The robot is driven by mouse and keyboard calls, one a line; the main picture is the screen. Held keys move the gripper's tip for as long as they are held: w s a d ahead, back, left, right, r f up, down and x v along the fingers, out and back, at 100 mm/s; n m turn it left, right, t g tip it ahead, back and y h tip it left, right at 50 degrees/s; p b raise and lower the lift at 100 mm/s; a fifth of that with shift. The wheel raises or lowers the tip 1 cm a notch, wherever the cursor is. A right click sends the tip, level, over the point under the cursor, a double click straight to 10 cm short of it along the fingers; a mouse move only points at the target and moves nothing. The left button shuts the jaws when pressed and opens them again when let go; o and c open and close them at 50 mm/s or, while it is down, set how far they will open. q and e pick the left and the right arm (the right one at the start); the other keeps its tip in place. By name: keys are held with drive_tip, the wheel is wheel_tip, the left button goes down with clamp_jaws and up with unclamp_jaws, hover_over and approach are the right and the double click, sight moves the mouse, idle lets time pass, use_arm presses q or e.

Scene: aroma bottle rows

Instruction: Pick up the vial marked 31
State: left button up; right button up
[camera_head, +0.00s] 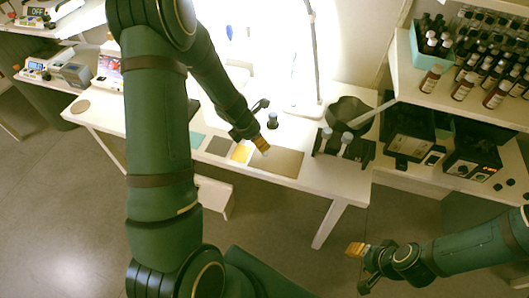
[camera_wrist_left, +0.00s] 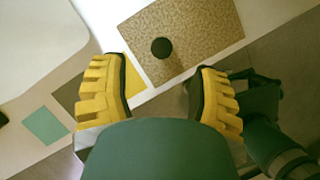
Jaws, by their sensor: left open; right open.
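I cannot read the number 31 on any vial in these frames. My left gripper (camera_head: 262,144) reaches down over the white table by the tan mat. In the left wrist view its two yellow fingers (camera_wrist_left: 160,92) are apart with nothing between them. A dark round top (camera_wrist_left: 161,47) shows beyond the fingertips, over the tan mat (camera_wrist_left: 198,35). A small dark bottle (camera_head: 272,120) stands on the table just behind my left gripper; I cannot tell whether it is the same thing. My right gripper (camera_head: 357,249) is open and empty, in front of the table.
Several brown bottles (camera_head: 463,86) stand on the right shelf, with more in a teal box (camera_head: 420,60). A dark rack (camera_head: 343,148) with light-topped items and a dark bowl (camera_head: 349,112) stand at the table's right. A lamp post (camera_head: 316,60) rises behind. Yellow (camera_head: 241,153) and teal mats lie left.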

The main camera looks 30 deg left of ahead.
use_arm(q)
drive_tip(key=b+x, duration=0.2)
drive_tip(key=x, duration=0.3)
drive_tip(key=shift+w+f, duration=0.15)
drive_tip(key=shift+f, duration=0.2)
drive_tip(key=shift+d+r, duration=0.1)
clamp_jaws()
